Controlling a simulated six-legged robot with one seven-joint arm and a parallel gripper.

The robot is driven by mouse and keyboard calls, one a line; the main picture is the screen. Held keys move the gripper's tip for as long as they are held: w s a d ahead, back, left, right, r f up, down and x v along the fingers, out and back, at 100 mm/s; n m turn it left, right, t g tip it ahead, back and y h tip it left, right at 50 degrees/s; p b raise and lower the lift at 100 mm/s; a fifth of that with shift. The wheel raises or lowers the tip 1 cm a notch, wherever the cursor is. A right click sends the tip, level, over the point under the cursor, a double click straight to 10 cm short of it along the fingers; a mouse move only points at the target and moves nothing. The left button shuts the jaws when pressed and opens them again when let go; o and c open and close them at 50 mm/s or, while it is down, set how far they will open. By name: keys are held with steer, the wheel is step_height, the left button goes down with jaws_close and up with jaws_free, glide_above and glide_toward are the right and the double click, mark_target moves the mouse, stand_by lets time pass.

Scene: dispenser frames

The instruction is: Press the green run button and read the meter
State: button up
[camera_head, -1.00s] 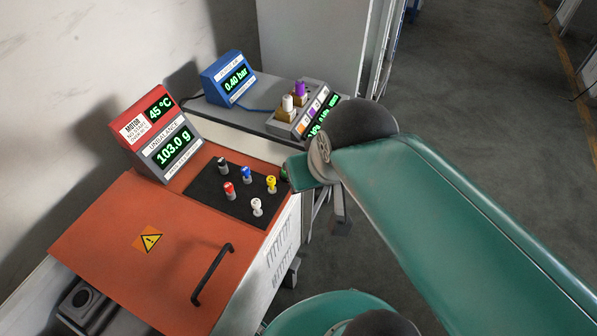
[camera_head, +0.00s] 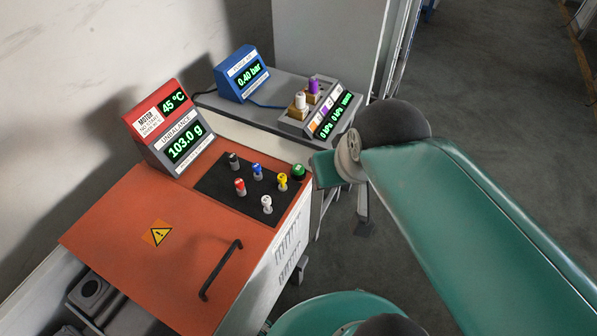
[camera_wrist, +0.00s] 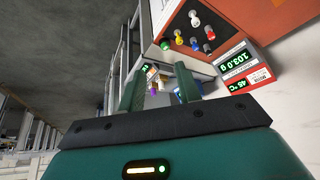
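The green run button (camera_head: 298,171) stands at the right edge of the black panel (camera_head: 222,197) on the orange machine, just left of my arm. In the wrist view the green button (camera_wrist: 165,45) is ahead of my gripper, apart from it. My gripper (camera_wrist: 156,76) is open and empty, its two green fingers spread. The grey unbalance meter (camera_head: 184,146) reads 103.0 g, and it also shows upside down in the wrist view (camera_wrist: 236,60). The red motor meter (camera_head: 163,106) above it reads 45 °C.
Black, blue, yellow, red (camera_head: 239,187) and white (camera_head: 266,204) knobs share the panel with the green button. A black handle (camera_head: 221,269) rises from the orange lid. Behind are a blue meter (camera_head: 243,74) reading 0.40 bar and a grey unit (camera_head: 328,113) with white and purple knobs.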

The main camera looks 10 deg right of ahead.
stand_by(0.4)
jaws_close()
stand_by(1.6)
